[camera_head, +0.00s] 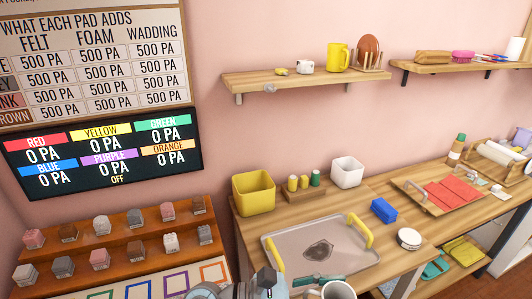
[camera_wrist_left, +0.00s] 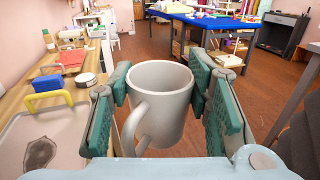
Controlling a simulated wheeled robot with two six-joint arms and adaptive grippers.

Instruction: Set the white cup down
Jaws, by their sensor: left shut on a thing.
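The white cup (camera_wrist_left: 160,110) is upright between the two green-padded fingers of my left gripper (camera_wrist_left: 160,86). The gripper is shut on it from both sides, and the cup's handle points toward the wrist camera. The cup (camera_head: 339,291) also shows at the bottom edge of the head view, partly cut off, just in front of the grey tray. In the wrist view it hangs beside the wooden table, with floor behind it. My right gripper is not in view.
The wooden table (camera_head: 382,249) holds a grey tray (camera_head: 288,257) with yellow handles and a dark patch. A blue block (camera_head: 383,210), a round white-topped tin (camera_head: 409,239), a yellow bin (camera_head: 253,193) and a white box (camera_head: 347,172) stand around it. Bare wood lies right of the tray.

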